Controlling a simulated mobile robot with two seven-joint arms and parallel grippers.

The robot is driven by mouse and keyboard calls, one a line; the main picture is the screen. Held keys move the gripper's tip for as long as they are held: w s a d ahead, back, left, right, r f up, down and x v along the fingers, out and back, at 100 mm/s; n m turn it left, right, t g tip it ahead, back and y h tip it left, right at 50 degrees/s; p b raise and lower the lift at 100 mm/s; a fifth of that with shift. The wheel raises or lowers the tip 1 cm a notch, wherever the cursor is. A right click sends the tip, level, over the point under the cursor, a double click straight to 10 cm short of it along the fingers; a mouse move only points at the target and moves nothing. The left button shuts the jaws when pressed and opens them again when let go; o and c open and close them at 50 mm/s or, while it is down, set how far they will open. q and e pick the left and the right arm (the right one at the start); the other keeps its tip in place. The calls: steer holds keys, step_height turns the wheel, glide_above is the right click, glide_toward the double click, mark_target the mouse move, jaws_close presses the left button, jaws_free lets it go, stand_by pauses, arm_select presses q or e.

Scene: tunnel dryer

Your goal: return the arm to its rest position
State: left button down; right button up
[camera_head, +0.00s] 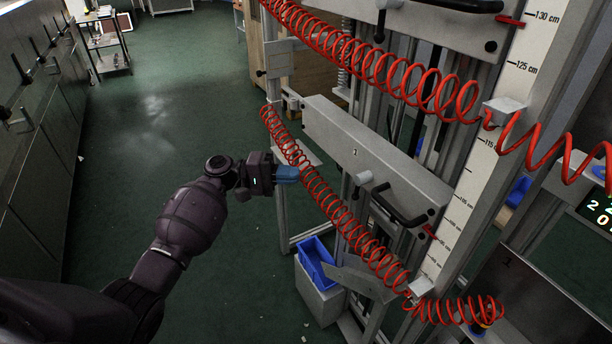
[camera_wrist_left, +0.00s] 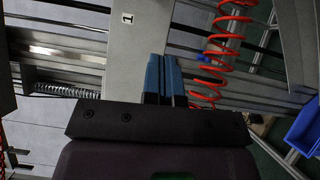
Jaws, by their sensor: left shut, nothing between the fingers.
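My left arm (camera_head: 190,220) reaches in from the lower left in the head view. Its gripper (camera_head: 288,174) is shut and empty, with blue fingers pointing right, in front of the grey machine. In the head view the fingertips overlap the lower red coiled hose (camera_head: 318,190); I cannot tell whether they touch it. In the left wrist view the two blue fingers (camera_wrist_left: 164,75) are together with nothing between them, and the red hose (camera_wrist_left: 222,45) is just right of them. My right gripper is not in view.
The grey panel marked 1 (camera_head: 370,150) with a black handle (camera_head: 398,212) is close to the right. An upper red hose (camera_head: 400,80) hangs across. A blue bin (camera_head: 316,262) stands low. Cabinets (camera_head: 35,120) line the left; green floor (camera_head: 150,120) between is clear.

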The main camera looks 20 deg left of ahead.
arm_select(q)
steer(key=shift+a, duration=0.3)
stand_by(0.4)
steer(key=w+f+t+y, duration=0.2)
steer(key=w+t+y, duration=0.2)
steer(key=w+y, duration=0.15)
steer(key=s+a+f+m+t+y, duration=0.2)
steer(key=s+f+t+y, duration=0.15)
steer(key=f+y, duration=0.2)
steer(key=s+f+m+y, duration=0.1)
steer(key=s+f+y, duration=0.1)
steer(key=s, duration=0.9)
steer(key=s+d+f+m+g+y+p, duration=0.1)
steer(key=s+f, duration=0.4)
steer(key=s, duration=0.7)
steer(key=s+d+f+m+g+y+p, duration=0.1)
steer(key=s+f+y, duration=0.2)
steer(key=s, duration=0.9)
steer(key=shift+s+f, duration=0.2)
steer(key=shift+f, duration=0.55)
steer(key=shift+d, duration=0.1)
